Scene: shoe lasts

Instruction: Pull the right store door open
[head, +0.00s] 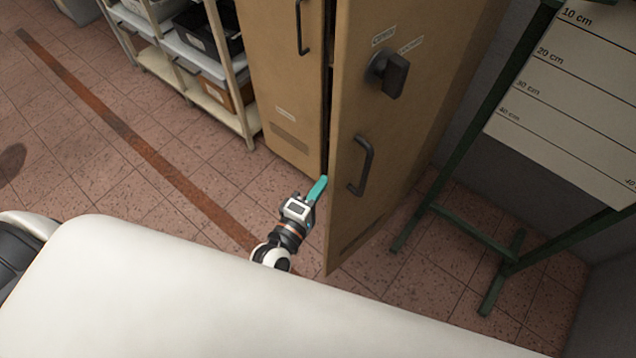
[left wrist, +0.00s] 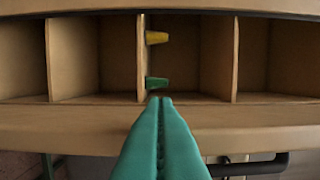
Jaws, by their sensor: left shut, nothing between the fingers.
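The right store door (head: 400,130) is tan and stands ajar, swung out past the left door (head: 285,70), with a dark gap between them. It bears a black bar handle (head: 363,165) and a dark knob (head: 388,72). My left gripper (head: 318,188) is shut and empty, its teal fingers at the free edge of the right door, by the gap and left of the handle. In the left wrist view the shut fingertips (left wrist: 160,101) point at tan compartments (left wrist: 75,55); whether they touch the door cannot be told. My right gripper is not in view.
The compartments show a yellow piece (left wrist: 157,38) and a green piece (left wrist: 157,83). A green-framed stand with a measuring board (head: 570,95) is at the right. A shelf rack (head: 235,115) with bins stands left of the store.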

